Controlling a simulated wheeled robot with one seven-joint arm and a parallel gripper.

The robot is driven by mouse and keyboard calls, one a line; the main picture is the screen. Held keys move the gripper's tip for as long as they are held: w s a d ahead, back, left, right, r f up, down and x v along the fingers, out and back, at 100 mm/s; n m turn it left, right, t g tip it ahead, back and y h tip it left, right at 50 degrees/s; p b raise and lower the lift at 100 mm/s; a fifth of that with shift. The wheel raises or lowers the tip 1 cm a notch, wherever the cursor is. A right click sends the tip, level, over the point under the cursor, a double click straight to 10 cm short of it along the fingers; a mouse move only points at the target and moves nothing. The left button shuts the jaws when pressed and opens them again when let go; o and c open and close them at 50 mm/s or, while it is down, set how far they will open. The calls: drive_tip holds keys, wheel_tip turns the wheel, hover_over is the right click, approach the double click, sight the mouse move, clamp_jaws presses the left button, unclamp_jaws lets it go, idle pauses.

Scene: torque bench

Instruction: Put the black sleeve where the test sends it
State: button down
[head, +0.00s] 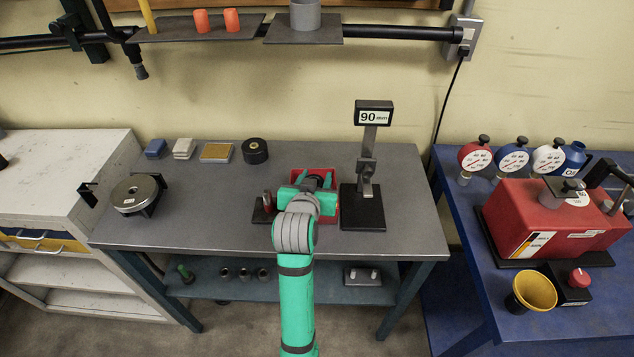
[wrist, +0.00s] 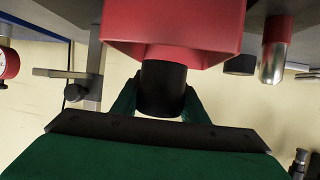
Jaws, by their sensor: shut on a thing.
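The black sleeve (wrist: 163,88) is a dark cylinder between the green fingers of my gripper (wrist: 160,100) in the wrist view. In the head view my gripper (head: 318,184) is shut on it at the red bin (head: 331,221), and my arm hides much of both. The red bin also shows in the wrist view (wrist: 170,52), next to one end of the sleeve. I cannot tell whether that end is inside the bin or just above it. A stand with a display (head: 374,117) reading 90 is right of the bin.
A metal pin on a dark base (head: 267,201) stands just left of the bin. A black roll (head: 255,151), small blocks (head: 216,152) and a round metal plate (head: 134,194) are farther left. The bench middle-left is clear. A red machine (head: 540,220) stands on the blue table.

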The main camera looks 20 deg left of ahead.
drive_tip(key=shift+w+a+f, duration=0.2)
drive_tip(key=shift+w+f, duration=0.05)
drive_tip(key=shift+f, duration=0.1)
drive_tip(key=shift+w+a+f, duration=0.1)
drive_tip(key=shift+w+f, duration=0.1)
drive_tip(key=shift+f, duration=0.4)
drive_tip(key=shift+w+f, duration=0.15)
drive_tip(key=shift+f, duration=0.45)
drive_tip(key=shift+s+f, duration=0.15)
drive_tip(key=shift+f, duration=0.35)
drive_tip(key=shift+f, duration=0.65)
drive_tip(key=c, duration=1.3)
unclamp_jaws()
drive_tip(key=shift+f, duration=0.1)
drive_tip(key=shift+c, duration=0.2)
drive_tip(key=shift+r, duration=0.2)
drive_tip(key=v, duration=1.2)
drive_tip(key=shift+r, duration=0.35)
